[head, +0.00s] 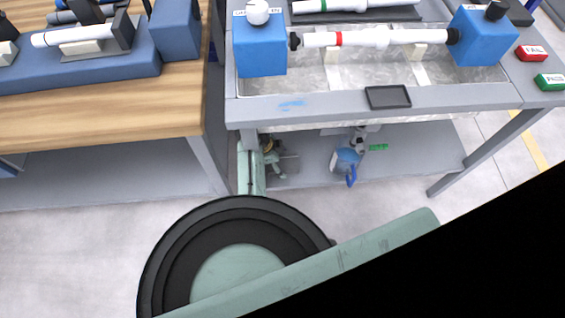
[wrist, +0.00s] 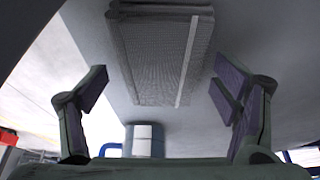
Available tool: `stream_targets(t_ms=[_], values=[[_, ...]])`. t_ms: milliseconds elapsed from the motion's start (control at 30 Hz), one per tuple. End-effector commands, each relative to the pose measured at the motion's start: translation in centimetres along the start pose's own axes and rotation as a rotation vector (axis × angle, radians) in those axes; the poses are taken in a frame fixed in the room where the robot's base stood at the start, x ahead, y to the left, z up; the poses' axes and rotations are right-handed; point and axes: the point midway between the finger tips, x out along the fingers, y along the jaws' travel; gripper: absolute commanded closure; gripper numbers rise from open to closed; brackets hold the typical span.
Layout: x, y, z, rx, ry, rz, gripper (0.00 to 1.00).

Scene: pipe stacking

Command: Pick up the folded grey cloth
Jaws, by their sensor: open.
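The folded grey cloth (wrist: 158,60) shows in the upper middle of the wrist view. It is a flat, finely textured bundle with a pale stripe along one side and a rolled-looking fold at the top edge. It lies on a plain grey surface. My gripper (wrist: 161,88) is open, with one finger to the left of the cloth and one to the right. The fingers look apart from the cloth, and nothing is held.
In the wrist view a white and blue cylinder (wrist: 144,140) stands below the cloth. In the head view, a grey bench (head: 330,107) holds a pipe (head: 370,39) between two blue blocks. Blue and green items (head: 346,160) sit on its lower shelf. A wooden table (head: 100,115) stands left.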

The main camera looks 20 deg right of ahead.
Motion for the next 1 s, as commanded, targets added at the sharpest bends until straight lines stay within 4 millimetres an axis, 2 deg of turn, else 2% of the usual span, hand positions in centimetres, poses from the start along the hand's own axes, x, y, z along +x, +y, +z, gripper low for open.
stream_targets(t_ms=[167,900,1000], values=[[0.03,-0.02,0.02,0.001,0.000,0.000,0.18],[0.01,-0.01,0.04,0.001,0.000,0.000,0.68],[0.00,-0.01,0.04,0.001,0.000,0.000,0.70]])
